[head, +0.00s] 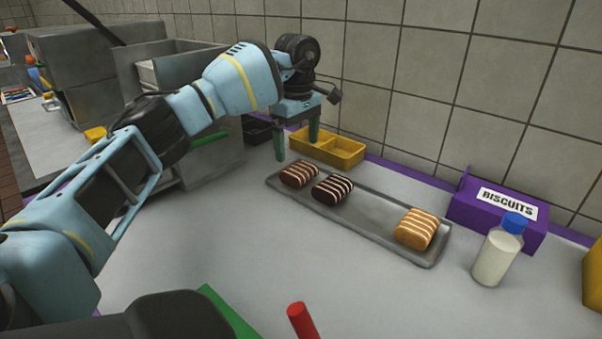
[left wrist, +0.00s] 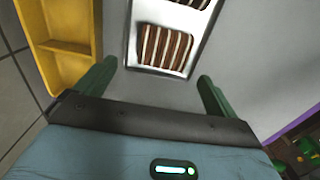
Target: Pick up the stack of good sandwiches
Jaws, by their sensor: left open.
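A long grey tray (head: 378,223) lies on the counter with two dark brown, white-striped sandwiches at its left end, the leftmost one (head: 299,174) and another beside it (head: 332,189). A light tan, white-striped sandwich (head: 416,229) sits near the right end. My left gripper (head: 297,148) is open and empty, pointing down over the tray's left end. In the left wrist view the fingers (left wrist: 154,84) are apart, with a dark striped sandwich (left wrist: 165,47) just beyond them on the tray. I cannot tell whether any sandwich is stacked. My right gripper does not show.
A yellow two-part container (head: 345,153) stands behind the tray by the tiled wall. A purple biscuits box (head: 494,210) and a milk bottle with a blue cap (head: 497,250) stand at the right. The counter in front of the tray is mostly clear.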

